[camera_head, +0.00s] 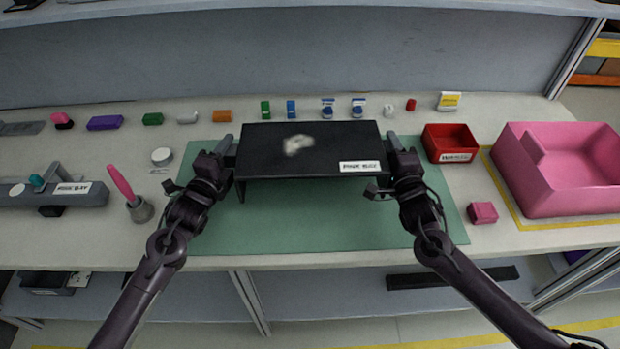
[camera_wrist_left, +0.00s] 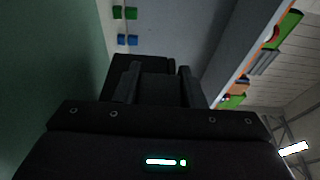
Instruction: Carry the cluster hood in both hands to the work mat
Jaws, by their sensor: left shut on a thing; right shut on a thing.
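The cluster hood (camera_head: 262,155) is a black, flat-topped cover with a pale blotch and a white label on top. It is over the green work mat (camera_head: 330,225); I cannot tell whether it touches the mat. My left gripper (camera_head: 228,158) is shut on its left side, and my right gripper (camera_head: 391,157) is shut on its right side. In the left wrist view, my left gripper's fingers (camera_wrist_left: 160,85) close around a dark part of the hood (camera_wrist_left: 140,62). The hood's underside is mostly hidden.
A red bin (camera_head: 450,143) and a large pink bin (camera_head: 560,170) stand to the right, with a pink block (camera_head: 483,212) near them. Several small parts line the back. A grey bar (camera_head: 50,195) and a cup with a pink-handled tool (camera_head: 140,210) are left. The mat's front is clear.

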